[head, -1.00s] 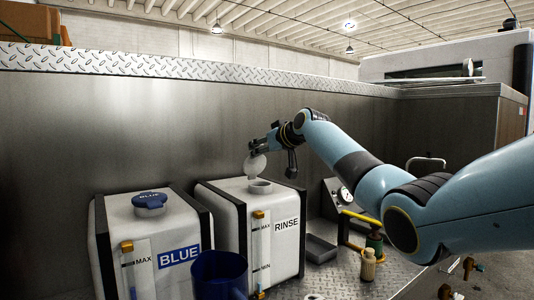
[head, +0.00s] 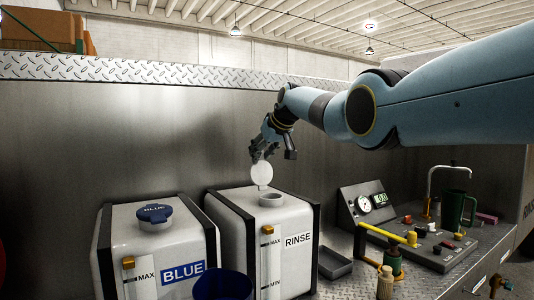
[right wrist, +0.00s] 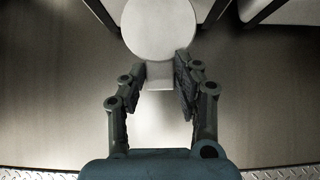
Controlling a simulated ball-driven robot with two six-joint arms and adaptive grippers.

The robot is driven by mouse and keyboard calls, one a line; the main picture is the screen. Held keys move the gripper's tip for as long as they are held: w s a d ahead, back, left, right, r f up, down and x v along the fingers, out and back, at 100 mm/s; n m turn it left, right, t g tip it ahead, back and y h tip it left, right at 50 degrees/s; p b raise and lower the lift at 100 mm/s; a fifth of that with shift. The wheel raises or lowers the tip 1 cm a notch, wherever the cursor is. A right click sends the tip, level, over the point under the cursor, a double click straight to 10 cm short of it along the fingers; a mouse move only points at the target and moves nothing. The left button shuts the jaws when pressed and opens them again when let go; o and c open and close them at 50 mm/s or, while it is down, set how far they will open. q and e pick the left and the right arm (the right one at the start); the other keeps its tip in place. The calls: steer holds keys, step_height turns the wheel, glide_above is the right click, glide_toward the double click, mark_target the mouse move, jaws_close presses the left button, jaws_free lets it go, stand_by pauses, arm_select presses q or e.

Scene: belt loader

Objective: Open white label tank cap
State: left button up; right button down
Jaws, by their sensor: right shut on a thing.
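The white-label RINSE tank (head: 290,262) stands right of the BLUE tank in the head view. Its round filler neck (head: 271,200) is uncovered. My right gripper (head: 264,153) is above and slightly left of the neck, shut on the white cap (head: 262,174). The cap hangs below the fingers with its round face tilted steeply, close above the tank top; whether a hinge joins it to the neck I cannot tell. In the right wrist view the cap (right wrist: 160,28) shows as a white disc, with its tab (right wrist: 158,76) between the fingers. My left gripper is not in view.
The BLUE tank (head: 125,245) with its blue cap (head: 154,213) stands at left. A dark blue cup (head: 222,286) is in front. A grey tray (head: 335,263), a gauge panel (head: 365,205) and a yellow-handled valve (head: 382,234) are at right. A metal wall rises behind.

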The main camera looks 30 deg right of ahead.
steer(key=shift+a+f+g, duration=0.1)
steer(key=shift+f+g, duration=0.2)
steer(key=shift+f, duration=0.35)
steer(key=c, duration=1.3)
jaws_free()
steer(key=o, duration=0.3)
steer(key=shift+w+r, duration=0.1)
steer(key=shift+w, duration=0.15)
steer(key=shift+o, duration=0.2)
steer(key=shift+s+d+r, duration=0.2)
steer(key=shift+s+r, duration=0.2)
steer(key=shift+r, duration=0.4)
steer(key=v, duration=1)
steer(key=shift+s, duration=0.35)
